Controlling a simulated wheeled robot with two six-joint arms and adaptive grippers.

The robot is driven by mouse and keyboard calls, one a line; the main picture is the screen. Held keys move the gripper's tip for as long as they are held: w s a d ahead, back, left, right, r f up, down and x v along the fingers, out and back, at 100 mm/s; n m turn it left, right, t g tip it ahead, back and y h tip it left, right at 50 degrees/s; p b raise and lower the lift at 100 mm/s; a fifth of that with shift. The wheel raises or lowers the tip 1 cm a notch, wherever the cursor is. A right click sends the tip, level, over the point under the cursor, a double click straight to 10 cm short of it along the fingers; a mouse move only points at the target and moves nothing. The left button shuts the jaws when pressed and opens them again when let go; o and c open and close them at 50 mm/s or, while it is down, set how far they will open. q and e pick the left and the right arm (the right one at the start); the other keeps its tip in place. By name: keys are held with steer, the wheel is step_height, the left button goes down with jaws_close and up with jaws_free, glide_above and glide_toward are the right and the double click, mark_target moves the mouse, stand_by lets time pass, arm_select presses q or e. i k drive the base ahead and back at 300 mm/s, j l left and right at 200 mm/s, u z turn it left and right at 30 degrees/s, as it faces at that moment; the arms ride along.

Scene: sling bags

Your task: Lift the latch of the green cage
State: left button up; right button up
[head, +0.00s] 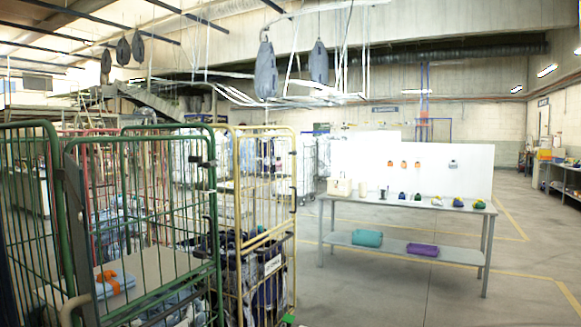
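The green cage (137,128) of green bars stands close at the left. A tan shelf (150,272) inside it bears a folded light-blue cloth with an orange strap (115,284). A small dark fitting (207,163) sits on its right front post; I cannot tell whether this is the latch. A grey upright piece (78,225) stands in front of the bars at the left, and I cannot tell what it is. Neither of my grippers can be made out in the head view.
A yellow cage (265,129) with dark bags stands against the green cage's right side. A grey table (450,208) with several small items and a low shelf stands farther right. Grey bags (266,72) hang overhead. The floor (400,295) at front right is clear.

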mark_target(207, 165)
steer(key=i+l, duration=0.2)
steer(key=i, duration=0.35)
steer(key=i+l, duration=0.2)
steer(key=i, duration=0.4)
steer(key=i+l+z, duration=0.1)
steer(key=i, duration=0.45)
steer(key=i+l, duration=0.25)
steer(key=i, duration=0.35)
